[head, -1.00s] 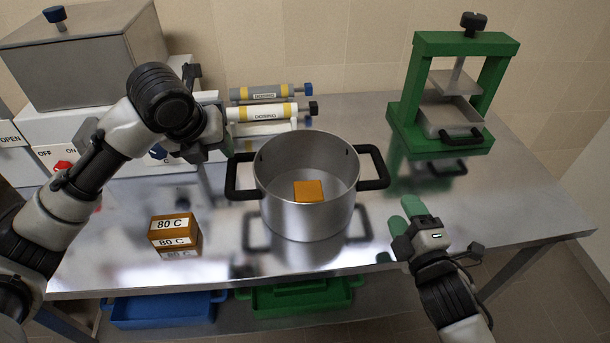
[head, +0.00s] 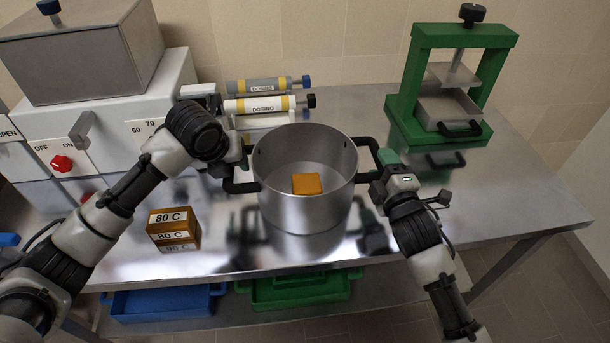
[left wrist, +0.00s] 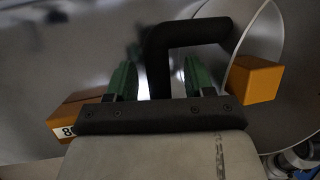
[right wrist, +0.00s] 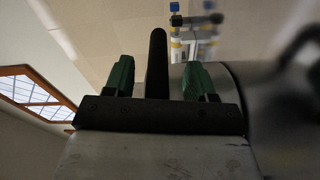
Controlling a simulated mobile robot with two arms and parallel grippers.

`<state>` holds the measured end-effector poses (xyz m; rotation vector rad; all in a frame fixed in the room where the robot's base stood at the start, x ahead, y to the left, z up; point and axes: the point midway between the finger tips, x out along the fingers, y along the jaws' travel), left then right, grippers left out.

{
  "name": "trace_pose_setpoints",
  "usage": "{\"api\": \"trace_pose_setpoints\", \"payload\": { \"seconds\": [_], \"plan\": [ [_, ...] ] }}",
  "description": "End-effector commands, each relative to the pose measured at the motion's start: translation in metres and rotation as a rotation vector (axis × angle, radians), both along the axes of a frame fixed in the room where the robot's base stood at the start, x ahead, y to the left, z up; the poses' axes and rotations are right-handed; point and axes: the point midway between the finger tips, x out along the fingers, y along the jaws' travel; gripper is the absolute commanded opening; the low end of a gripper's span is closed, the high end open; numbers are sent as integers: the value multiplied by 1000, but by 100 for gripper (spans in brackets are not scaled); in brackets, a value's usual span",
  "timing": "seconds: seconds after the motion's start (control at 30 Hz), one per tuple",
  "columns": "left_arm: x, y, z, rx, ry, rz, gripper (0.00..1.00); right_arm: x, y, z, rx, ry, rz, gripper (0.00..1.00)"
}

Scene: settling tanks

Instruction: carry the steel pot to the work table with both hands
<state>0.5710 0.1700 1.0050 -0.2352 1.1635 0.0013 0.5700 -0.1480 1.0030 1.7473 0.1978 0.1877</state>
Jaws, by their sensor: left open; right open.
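The steel pot (head: 305,208) stands upright on a shiny steel table, with an orange block (head: 306,184) inside it. Its black left handle (head: 240,186) is partly covered by my left gripper (head: 240,160). In the left wrist view that handle (left wrist: 160,60) lies between the two open green fingers. My right gripper (head: 384,163) is at the right handle (head: 366,145). In the right wrist view the black handle bar (right wrist: 157,62) stands between the open green fingers. I cannot tell whether any finger touches a handle.
A green press (head: 400,100) is at the back right, dosing cylinders (head: 262,105) behind the pot, a white control box (head: 100,135) at the left. The steel table (head: 500,205) is clear at the right.

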Motion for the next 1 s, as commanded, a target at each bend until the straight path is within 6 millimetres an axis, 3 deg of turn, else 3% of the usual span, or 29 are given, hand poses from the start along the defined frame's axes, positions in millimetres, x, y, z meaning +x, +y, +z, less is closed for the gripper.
{"api": "trace_pose_setpoints", "payload": {
  "seconds": [0.3, 0.67, 1.0],
  "plan": [
    [1, 0, -2, -1, 0, -1, 53, 2, 1, 0, 0, 0, 0, 56],
    [1, 0, -2, 0, -1, 0, 0, 2, 1, 0, 0, 0, 0, 2],
    [1, 0, -2, 0, -1, 0, 0, 2, 0, 0, 0, 1, 0, 0]
  ]
}}
